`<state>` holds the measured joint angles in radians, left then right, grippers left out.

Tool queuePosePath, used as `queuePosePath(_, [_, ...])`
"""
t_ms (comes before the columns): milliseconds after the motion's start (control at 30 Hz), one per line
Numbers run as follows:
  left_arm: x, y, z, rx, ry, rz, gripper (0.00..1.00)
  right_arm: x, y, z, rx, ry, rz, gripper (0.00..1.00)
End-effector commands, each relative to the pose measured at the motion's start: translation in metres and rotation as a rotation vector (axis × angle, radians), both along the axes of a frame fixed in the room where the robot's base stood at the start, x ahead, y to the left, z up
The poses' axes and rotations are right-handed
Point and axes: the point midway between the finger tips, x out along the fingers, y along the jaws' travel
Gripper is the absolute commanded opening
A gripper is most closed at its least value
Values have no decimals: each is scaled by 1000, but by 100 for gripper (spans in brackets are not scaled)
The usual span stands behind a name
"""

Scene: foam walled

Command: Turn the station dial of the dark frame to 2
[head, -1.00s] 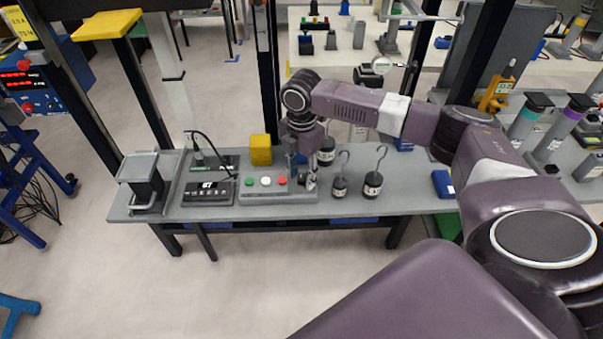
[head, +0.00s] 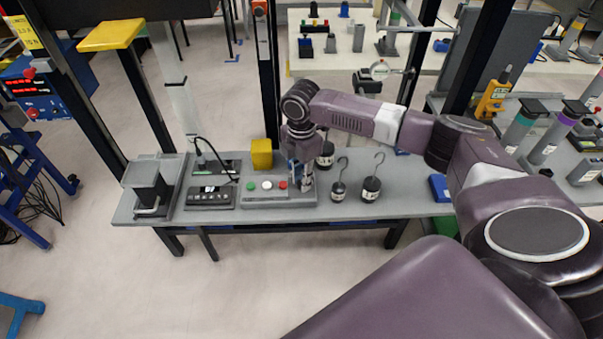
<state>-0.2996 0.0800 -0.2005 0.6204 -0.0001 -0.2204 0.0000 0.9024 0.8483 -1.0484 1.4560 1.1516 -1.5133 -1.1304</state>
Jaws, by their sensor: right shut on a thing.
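The dark frame (head: 267,75) stands over a grey bench, its black posts rising on both sides. A grey control box (head: 262,201) on the bench has a green button (head: 251,186), a white button (head: 267,185) and a red button (head: 282,185). My right gripper (head: 308,187) points down at the box's right end, just right of the red button, and is shut on the station dial. The gripper hides the dial, so I cannot read its setting. My left gripper is out of view.
A yellow block (head: 262,153) stands behind the box. Hooked weights (head: 371,186) stand close to the right of my gripper. A black panel (head: 210,197) and a grey press-like stand (head: 149,182) are to the left. A blue block (head: 440,188) lies further right.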

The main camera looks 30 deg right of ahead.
Motion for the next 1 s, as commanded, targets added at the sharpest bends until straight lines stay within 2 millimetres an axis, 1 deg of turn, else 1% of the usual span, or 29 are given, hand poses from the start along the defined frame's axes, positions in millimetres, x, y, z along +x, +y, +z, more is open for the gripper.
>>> queuePosePath(33, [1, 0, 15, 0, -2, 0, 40, -1, 1, 7, 3, 3, -39, 0])
queuePosePath(200, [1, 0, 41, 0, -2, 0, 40, -1, 2, 8, 3, 4, -195, 0])
queuePosePath(400, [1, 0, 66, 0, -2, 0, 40, -1, 2, 7, 2, 3, -386, 0])
queuePosePath(700, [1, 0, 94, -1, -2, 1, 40, 0, 2, 5, 2, 1, -643, 0])
queuePosePath(1000, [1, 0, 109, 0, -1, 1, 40, 0, 1, 3, 1, 0, -810, 0])
